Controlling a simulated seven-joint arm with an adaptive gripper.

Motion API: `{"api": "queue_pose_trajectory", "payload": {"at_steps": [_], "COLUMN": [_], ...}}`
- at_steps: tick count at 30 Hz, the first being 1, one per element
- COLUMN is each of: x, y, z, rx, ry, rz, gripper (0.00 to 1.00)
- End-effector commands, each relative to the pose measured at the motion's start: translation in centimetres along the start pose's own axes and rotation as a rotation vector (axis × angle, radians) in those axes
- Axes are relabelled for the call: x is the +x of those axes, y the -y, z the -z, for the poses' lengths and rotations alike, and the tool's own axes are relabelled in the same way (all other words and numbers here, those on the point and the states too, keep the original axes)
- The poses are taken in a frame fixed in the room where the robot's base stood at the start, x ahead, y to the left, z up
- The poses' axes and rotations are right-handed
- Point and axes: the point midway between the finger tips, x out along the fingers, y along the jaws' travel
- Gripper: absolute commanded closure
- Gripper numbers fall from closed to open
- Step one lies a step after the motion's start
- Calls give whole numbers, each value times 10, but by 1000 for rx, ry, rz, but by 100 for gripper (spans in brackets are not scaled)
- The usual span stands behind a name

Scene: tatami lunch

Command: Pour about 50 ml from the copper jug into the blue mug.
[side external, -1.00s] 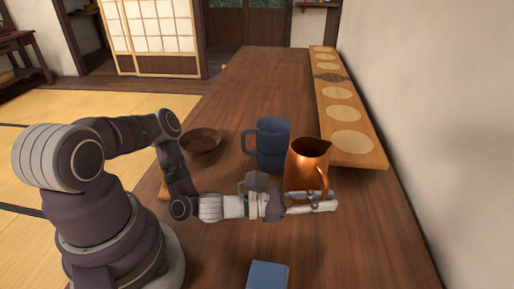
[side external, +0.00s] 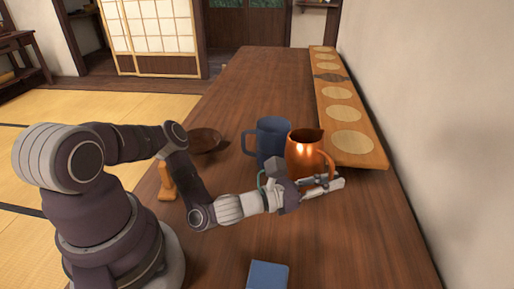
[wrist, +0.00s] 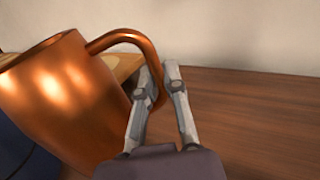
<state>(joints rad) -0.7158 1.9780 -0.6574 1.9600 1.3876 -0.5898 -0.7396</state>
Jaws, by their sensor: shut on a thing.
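The copper jug (side external: 304,154) is at the middle right of the side external view, just right of the blue mug (side external: 270,137) and partly overlapping it. My gripper (side external: 338,183) is shut on the jug's handle, which also shows between the fingers in the wrist view (wrist: 125,36). The jug's body fills the left of the wrist view and looks tilted there. Whether it is clear of the table is hard to tell. The blue mug stands upright on the table. A dark blue part of it (wrist: 18,150) shows below the jug in the wrist view. Neither vessel's contents are visible.
A long board with round pale mats (side external: 376,157) lies along the wall behind the jug. A brown bowl (side external: 204,141) sits left of the mug. A blue block-like thing (side external: 268,275) lies near the front. The table right of the gripper is bare.

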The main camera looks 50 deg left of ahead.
Motion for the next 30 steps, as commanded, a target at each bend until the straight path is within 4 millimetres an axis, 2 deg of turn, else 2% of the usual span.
{"api": "queue_pose_trajectory", "payload": {"at_steps": [12,19,30], "x": [-2,-4,-5], "y": [-15,-23,-33], "z": [-36,-61,-88], "rx": [-250,-359,-477], "ry": [49,69,91], "rz": [-2,-2,-4], "gripper": [100,100,100]}}
